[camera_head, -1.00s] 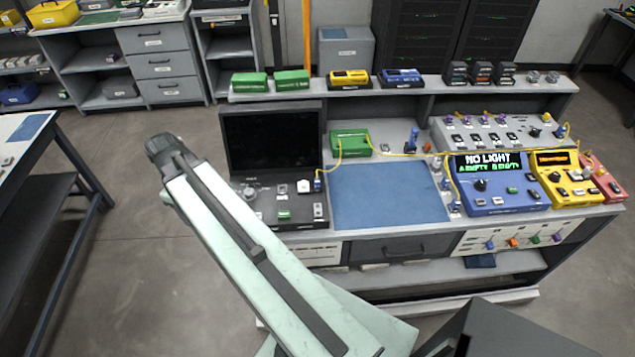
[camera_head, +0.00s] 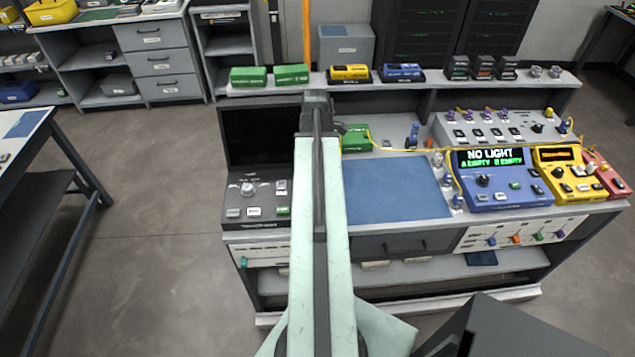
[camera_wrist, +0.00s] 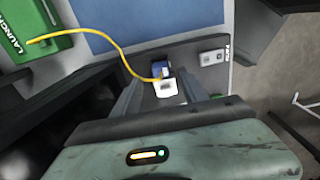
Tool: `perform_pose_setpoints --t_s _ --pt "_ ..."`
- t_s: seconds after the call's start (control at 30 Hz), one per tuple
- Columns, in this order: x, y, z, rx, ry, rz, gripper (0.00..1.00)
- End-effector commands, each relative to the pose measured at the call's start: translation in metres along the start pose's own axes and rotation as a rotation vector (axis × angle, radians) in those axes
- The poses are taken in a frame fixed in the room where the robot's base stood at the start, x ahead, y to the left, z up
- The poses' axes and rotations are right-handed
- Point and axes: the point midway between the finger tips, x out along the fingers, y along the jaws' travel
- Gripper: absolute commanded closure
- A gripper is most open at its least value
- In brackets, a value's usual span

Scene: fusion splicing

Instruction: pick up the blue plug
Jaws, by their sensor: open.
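A blue plug (camera_wrist: 160,69) on the end of a yellow cable (camera_wrist: 119,48) sits on the dark console, beside a white block (camera_wrist: 166,88). The cable runs to a green launch box (camera_wrist: 38,32); this box also shows in the head view (camera_head: 356,139), partly behind my arm. My gripper (camera_wrist: 162,79) is open, with one finger on each side of the plug in the wrist view. Whether the fingers are level with the plug or above it I cannot tell. In the head view my arm hides the plug and the gripper's fingers.
The dark console (camera_head: 240,215) has an upright screen behind it. A blue mat (camera_head: 395,190) lies to its right. A blue meter (camera_head: 500,180) reading "NO LIGHT" and a yellow meter (camera_head: 568,175) stand further right. A shelf of coloured boxes (camera_head: 349,72) runs along the back.

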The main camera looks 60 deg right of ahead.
Motion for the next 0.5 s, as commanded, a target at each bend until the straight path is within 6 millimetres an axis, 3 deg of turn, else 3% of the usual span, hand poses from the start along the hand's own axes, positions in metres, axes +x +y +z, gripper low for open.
perform_pose_setpoints --t_s 0.17,0.4,0.5 --pt "0.011 0.0 0.0 0.001 0.0 0.0 0.49" --pt "0.052 -0.001 0.002 0.001 0.0 0.0 0.49" --pt "0.054 -0.001 0.002 0.001 0.0 0.0 0.49"
